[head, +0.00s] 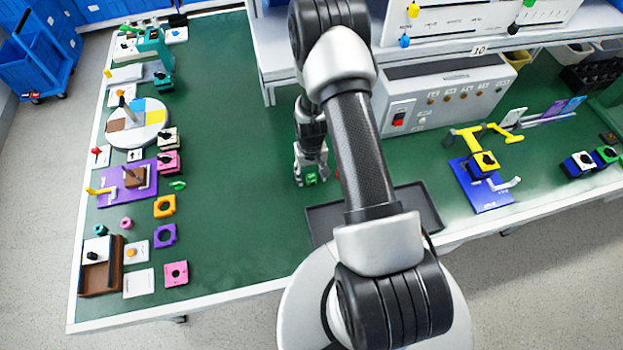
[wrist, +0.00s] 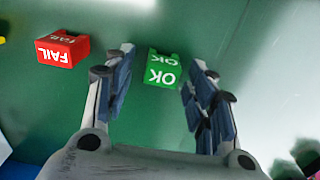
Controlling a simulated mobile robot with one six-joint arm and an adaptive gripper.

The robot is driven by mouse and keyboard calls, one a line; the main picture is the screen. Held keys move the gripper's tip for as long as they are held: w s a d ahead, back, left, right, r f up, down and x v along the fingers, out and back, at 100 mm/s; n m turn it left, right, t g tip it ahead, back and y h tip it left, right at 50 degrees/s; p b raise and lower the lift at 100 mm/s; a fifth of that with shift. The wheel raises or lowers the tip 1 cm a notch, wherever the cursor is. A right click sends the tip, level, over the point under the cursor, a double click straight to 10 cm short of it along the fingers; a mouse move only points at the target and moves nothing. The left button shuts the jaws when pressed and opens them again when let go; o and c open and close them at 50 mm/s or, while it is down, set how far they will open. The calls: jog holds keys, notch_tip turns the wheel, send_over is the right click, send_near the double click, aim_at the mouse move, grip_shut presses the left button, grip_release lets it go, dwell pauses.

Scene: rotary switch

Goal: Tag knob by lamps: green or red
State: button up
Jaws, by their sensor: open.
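A green tag marked OK (wrist: 162,68) lies on the green bench top. It shows between the two fingers of my gripper (wrist: 164,62) in the wrist view. My gripper is open; whether its fingers touch the tag I cannot tell. A red tag marked FAIL (wrist: 62,48) lies outside the fingers, to the left. In the head view my gripper (head: 311,170) points down at the green tag (head: 311,179). A grey box (head: 440,95) with a red switch (head: 399,118) and a row of small orange round parts stands right of my arm; which are lamps I cannot tell.
A dark tray (head: 425,207) lies partly behind my arm. An upper shelf holds a white panel (head: 450,22) with coloured knobs. A blue fixture (head: 480,193) with a yellow handle stands at right. Several small fixtures and blocks line the left edge. The bench between is clear.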

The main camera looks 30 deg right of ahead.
jog(key=c, duration=0.9)
